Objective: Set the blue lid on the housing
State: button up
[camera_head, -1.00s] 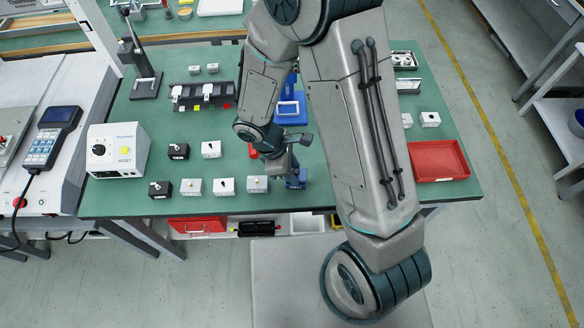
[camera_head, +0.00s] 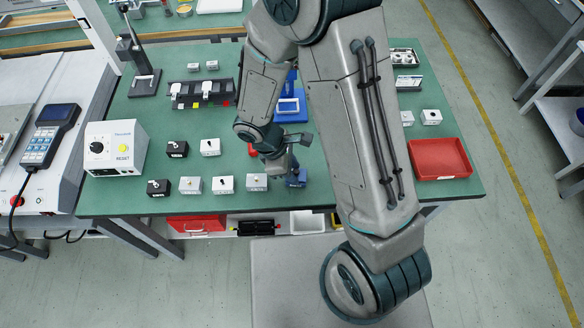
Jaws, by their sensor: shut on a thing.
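My gripper (camera_head: 283,172) is low over the front middle of the green workbench, partly hidden by my wrist. A small dark blue piece (camera_head: 297,178) shows at its fingertips; it looks like the blue lid, held in the shut jaws. It is too small to tell whether it touches anything below. A white box with a knob (camera_head: 256,183) stands just left of the gripper. I cannot clearly make out which thing is the housing. A blue frame with a pale middle (camera_head: 289,106) lies behind the gripper, partly covered by my arm.
Several white and black switch boxes (camera_head: 190,185) stand left of the gripper. A red tray (camera_head: 439,158) is at the right. A black rack (camera_head: 203,94) stands at the back. The left-centre of the workbench (camera_head: 150,120) has free room.

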jog(key=shift+f, duration=0.3)
jog(key=o, duration=1)
jog(key=shift+o, duration=0.2)
jog(key=shift+r, duration=0.1)
jog(key=s+v, duration=0.1)
jog(key=v, duration=1.2)
jog(key=shift+w+r, duration=0.35)
jog(key=shift+w, duration=0.15)
jog(key=shift+a, duration=0.1)
notch_tip(320, 180, up, 7)
jog(key=m+y, duration=0.2)
jog(key=m, duration=0.5)
send_over(304, 174)
jog(key=s+d+r+m+t+y, duration=0.2)
jog(key=s+d+r+m+t, duration=0.1)
jog(key=s+d+r+m, duration=0.3)
jog(key=d+m, duration=0.2)
jog(key=m, duration=0.1)
jog(key=shift+t+y, duration=0.3)
jog(key=shift+t, duration=0.1)
